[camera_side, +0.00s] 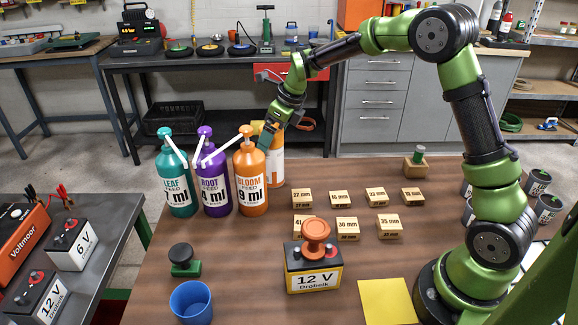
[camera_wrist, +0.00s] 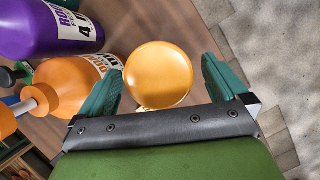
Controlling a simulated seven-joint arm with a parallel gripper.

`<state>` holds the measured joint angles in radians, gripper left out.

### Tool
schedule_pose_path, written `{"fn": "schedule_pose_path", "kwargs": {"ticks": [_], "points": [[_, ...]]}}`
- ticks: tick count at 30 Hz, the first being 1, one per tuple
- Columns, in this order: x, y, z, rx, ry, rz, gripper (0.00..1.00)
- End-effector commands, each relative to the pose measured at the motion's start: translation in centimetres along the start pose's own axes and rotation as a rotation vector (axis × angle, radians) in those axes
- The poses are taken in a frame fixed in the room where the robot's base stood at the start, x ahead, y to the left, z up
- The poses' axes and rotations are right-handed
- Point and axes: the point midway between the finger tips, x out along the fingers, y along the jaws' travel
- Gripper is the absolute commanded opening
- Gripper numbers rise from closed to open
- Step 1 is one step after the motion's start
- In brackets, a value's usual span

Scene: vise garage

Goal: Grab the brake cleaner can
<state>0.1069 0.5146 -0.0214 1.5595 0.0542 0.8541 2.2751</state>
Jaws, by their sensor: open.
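An orange can with a pale label (camera_side: 277,172) stands on the brown table, just behind and right of the orange BLOOM bottle (camera_side: 250,184). Its label text cannot be read, so I cannot confirm it is the brake cleaner can. In the wrist view the round orange top (camera_wrist: 158,74) of the can lies between my two green fingers. My gripper (camera_side: 268,138) is open and points down at the top of this can. In the wrist view my gripper (camera_wrist: 158,85) has a finger on each side of the top. I cannot tell whether they touch it.
The BLOOM bottle (camera_wrist: 77,84) is close beside my left finger. Purple ROOT (camera_side: 213,176) and teal LEAF (camera_side: 175,178) bottles stand further left. Wooden size blocks (camera_side: 302,197) and a 12 V battery (camera_side: 313,270) are to the right. The table edge is close behind the can.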

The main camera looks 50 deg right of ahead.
Motion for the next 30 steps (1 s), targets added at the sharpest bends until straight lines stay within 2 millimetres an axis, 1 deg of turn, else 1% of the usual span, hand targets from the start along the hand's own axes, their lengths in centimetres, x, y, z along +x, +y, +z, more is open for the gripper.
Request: {"fn": "schedule_pose_path", "kwargs": {"ticks": [1,4,7,12,14,30], "points": [[0.8,-0.1,-0.1,-0.001,0.002,0.0,1.0],[1.8,0.0,0.0,-0.001,0.0,-0.001,1.0],[2.1,-0.1,0.0,0.0,-0.001,-0.001,1.0],[2.1,-0.1,0.0,-0.001,-0.001,-0.002,1.0],[2.1,-0.1,0.0,-0.001,-0.001,-0.002,0.92],[2.0,-0.1,0.0,-0.001,-0.001,-0.001,0.09]]}}
